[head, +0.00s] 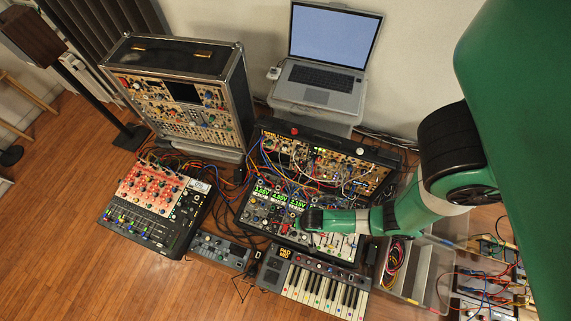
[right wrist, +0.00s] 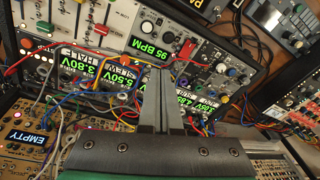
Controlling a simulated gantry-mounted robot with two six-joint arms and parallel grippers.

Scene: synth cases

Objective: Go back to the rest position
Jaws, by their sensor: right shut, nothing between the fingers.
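My right gripper (head: 299,224) reaches in from the right in the head view, over the lower part of the modular synth case (head: 246,218). Its fingers are together with nothing between them, as the right wrist view shows (right wrist: 156,82). In that view the case's panel lies beyond the fingertips, with green voltage displays, a display reading 95 BPM (right wrist: 151,50), a red switch (right wrist: 187,48) and patch cables. I cannot tell whether the fingertips touch the panel. My left gripper is not in view.
A keyboard (head: 318,287) lies in front of the case, a mixer (head: 150,210) to the left. A taller synth case (head: 240,90) and a laptop (head: 330,45) stand behind. Patch cables (head: 300,175) loop over the panel. Grey bins (head: 430,270) stand at right.

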